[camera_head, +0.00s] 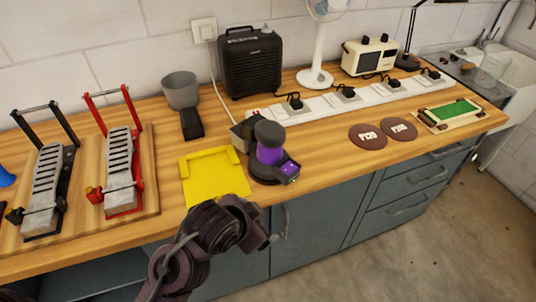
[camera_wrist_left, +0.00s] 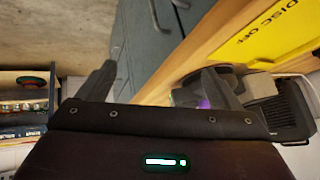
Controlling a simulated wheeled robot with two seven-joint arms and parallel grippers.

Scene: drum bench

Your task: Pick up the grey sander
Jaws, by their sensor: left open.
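The grey sander (camera_head: 268,150), dark grey with a purple band and a purple end, stands on the wooden bench near its front edge, just right of a yellow tray (camera_head: 216,178). My left gripper (camera_head: 268,238) is in front of the bench edge, below and apart from the sander. In the left wrist view the two fingers of my left gripper (camera_wrist_left: 163,80) are spread wide with nothing between them. The sander (camera_wrist_left: 203,104) shows there partly hidden behind the right finger. My right gripper is in neither view.
A white power strip (camera_head: 325,103) with black plugs runs along the back. Two brown discs (camera_head: 368,136) lie to the right. Red and black pedals (camera_head: 118,160) on a board stand left. A grey cup-like holder (camera_head: 181,92) and a black heater-like box (camera_head: 250,65) stand behind.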

